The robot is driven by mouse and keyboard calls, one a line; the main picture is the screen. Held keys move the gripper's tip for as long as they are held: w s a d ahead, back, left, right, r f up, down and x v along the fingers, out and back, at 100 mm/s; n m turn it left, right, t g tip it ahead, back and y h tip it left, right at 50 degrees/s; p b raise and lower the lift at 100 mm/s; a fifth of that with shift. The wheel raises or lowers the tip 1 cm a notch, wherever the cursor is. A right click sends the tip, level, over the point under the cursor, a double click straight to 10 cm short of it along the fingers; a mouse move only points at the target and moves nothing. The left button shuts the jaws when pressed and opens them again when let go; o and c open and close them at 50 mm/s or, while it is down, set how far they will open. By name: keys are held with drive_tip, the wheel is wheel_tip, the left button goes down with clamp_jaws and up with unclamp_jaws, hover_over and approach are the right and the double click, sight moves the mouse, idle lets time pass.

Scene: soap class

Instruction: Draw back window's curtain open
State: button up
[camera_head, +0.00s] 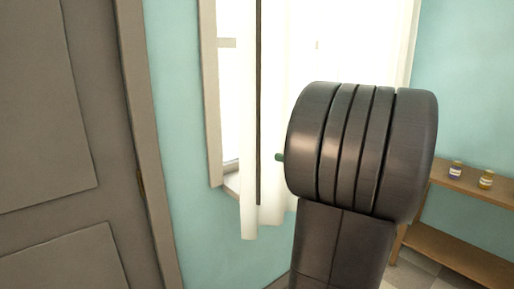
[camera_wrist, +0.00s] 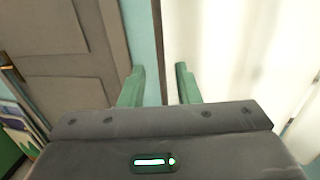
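The white curtain (camera_head: 276,100) hangs in front of the window (camera_head: 229,90), whose left part is uncovered. A thin dark vertical strip (camera_head: 258,110) runs down near the curtain's left edge. My arm hides part of the curtain and most of my gripper in the head view; only a green fingertip shows beside the curtain. In the wrist view, the green fingers of my gripper (camera_wrist: 159,80) are apart. The dark strip (camera_wrist: 158,40) shows between them, and the curtain (camera_wrist: 240,50) fills the right side. I cannot tell whether the fingers touch either.
A grey-brown door (camera_head: 60,130) and its frame stand at the left. A wooden shelf (camera_head: 455,250) at the right bears two small jars (camera_head: 470,175). Teal wall (camera_head: 180,130) lies between door and window. Colourful items (camera_wrist: 18,125) show at the wrist view's lower left.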

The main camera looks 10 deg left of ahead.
sight(259, 148)
drive_tip(key=p+x, duration=0.1)
drive_tip(key=x, duration=0.9)
drive_tip(key=shift+a, duration=0.2)
clamp_jaws()
